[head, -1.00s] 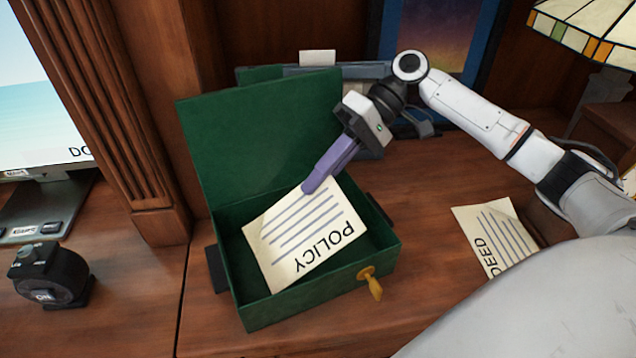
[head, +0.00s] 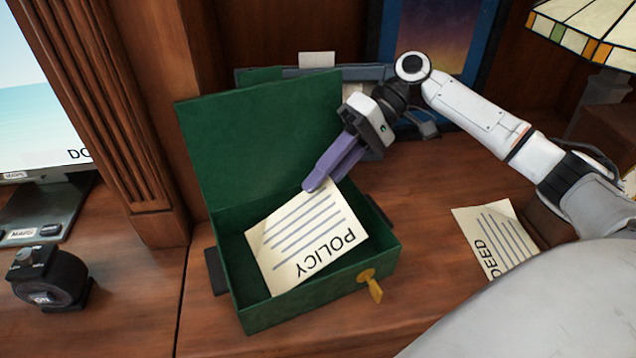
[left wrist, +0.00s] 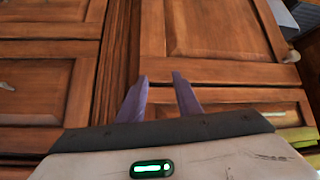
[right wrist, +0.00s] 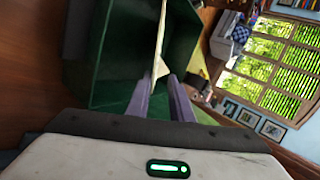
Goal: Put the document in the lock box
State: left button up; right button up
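The open green lock box (head: 300,310) stands on the desk with its lid (head: 260,150) raised at the back and a gold key (head: 371,287) in its front. The cream document marked POLICY (head: 305,235) is in the box opening, tilted, its upper end by my right fingertips. My right gripper (head: 318,185) is over the box, its purple fingers parted. In the right wrist view, the document (right wrist: 158,45) shows edge-on, just beyond and between the parted fingertips (right wrist: 160,80). My left gripper (left wrist: 160,80) is open and empty in front of wooden cabinet doors.
A second paper marked DEED (head: 492,238) lies on the desk at the right, under my right arm. A monitor (head: 40,110) and a small black device (head: 48,278) stand at the left. A framed picture (head: 435,40) and a stained-glass lamp (head: 590,30) are behind.

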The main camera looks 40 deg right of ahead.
jog(key=v, duration=1)
jog(key=shift+d+r, duration=0.25)
jog(key=shift+d, duration=0.05)
jog(key=shift+o, duration=0.3)
